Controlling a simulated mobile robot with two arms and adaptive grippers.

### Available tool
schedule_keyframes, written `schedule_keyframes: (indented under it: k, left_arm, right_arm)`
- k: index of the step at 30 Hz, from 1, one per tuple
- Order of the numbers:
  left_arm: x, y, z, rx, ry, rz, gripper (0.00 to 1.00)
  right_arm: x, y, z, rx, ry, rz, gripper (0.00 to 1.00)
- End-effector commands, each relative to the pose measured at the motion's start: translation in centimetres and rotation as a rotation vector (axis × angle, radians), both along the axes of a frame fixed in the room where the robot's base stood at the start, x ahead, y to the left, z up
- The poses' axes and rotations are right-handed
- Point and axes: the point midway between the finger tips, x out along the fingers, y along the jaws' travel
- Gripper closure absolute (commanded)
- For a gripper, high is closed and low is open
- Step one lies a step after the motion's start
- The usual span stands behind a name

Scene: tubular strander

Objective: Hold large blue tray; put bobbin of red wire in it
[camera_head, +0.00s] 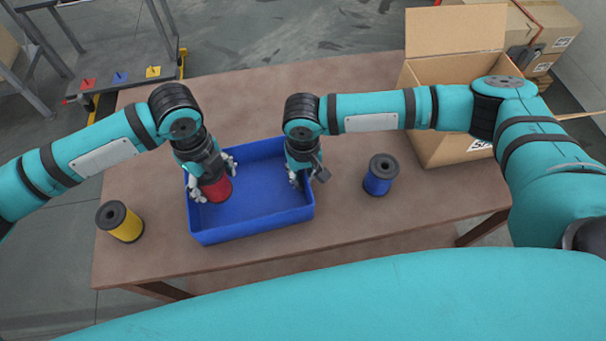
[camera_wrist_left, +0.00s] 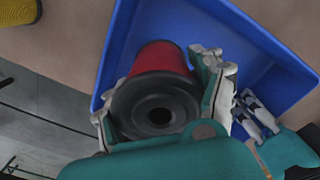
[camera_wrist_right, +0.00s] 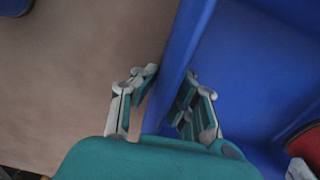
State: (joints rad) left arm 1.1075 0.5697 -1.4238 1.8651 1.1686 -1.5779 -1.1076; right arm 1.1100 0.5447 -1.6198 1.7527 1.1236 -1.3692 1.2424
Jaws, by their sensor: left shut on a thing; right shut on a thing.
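The large blue tray (camera_head: 258,208) sits on the brown table; it also shows in the left wrist view (camera_wrist_left: 200,22) and the right wrist view (camera_wrist_right: 235,70). My left gripper (camera_head: 213,182) is shut on the bobbin of red wire (camera_head: 217,189), inside the tray's left part. In the left wrist view the red bobbin (camera_wrist_left: 158,58) has its black end between the fingers. Whether its lower end touches the tray floor is hidden. My right gripper (camera_head: 306,176) is shut on the tray's right wall, one finger on each side in the right wrist view (camera_wrist_right: 160,100).
A yellow bobbin (camera_head: 124,224) stands left of the tray and a blue bobbin (camera_head: 380,178) right of it. An open cardboard box (camera_head: 440,90) stands at the table's back right. The table (camera_head: 250,95) is clear behind the tray.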

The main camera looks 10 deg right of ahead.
Motion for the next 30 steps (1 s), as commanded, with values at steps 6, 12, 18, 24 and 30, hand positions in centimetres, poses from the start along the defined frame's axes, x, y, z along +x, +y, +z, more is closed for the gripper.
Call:
schedule_keyframes:
  k: [6, 12, 18, 24, 30]
  left_arm:
    - [-0.1, 0.0, -0.9, -0.001, 0.001, 0.0, 0.8]
    - [0.0, -0.1, -1.6, -0.001, 0.0, 0.0, 0.8]
    - [0.0, 0.0, -2.5, -0.001, 0.001, 0.0, 0.8]
    - [0.0, -0.1, -3.2, -0.002, -0.001, -0.001, 0.8]
    - [0.0, -0.1, -4.0, -0.001, 0.0, -0.001, 0.8]
  right_arm:
    - [0.0, 0.0, 0.0, 0.0, 0.0, 0.0, 1.0]
    - [0.0, 0.0, 0.0, 0.0, 0.0, 0.0, 1.0]
    - [0.0, 0.0, 0.0, 0.0, 0.0, 0.0, 1.0]
    - [0.0, 0.0, 0.0, 0.0, 0.0, 0.0, 1.0]
    - [0.0, 0.0, 0.0, 0.0, 0.0, 0.0, 1.0]
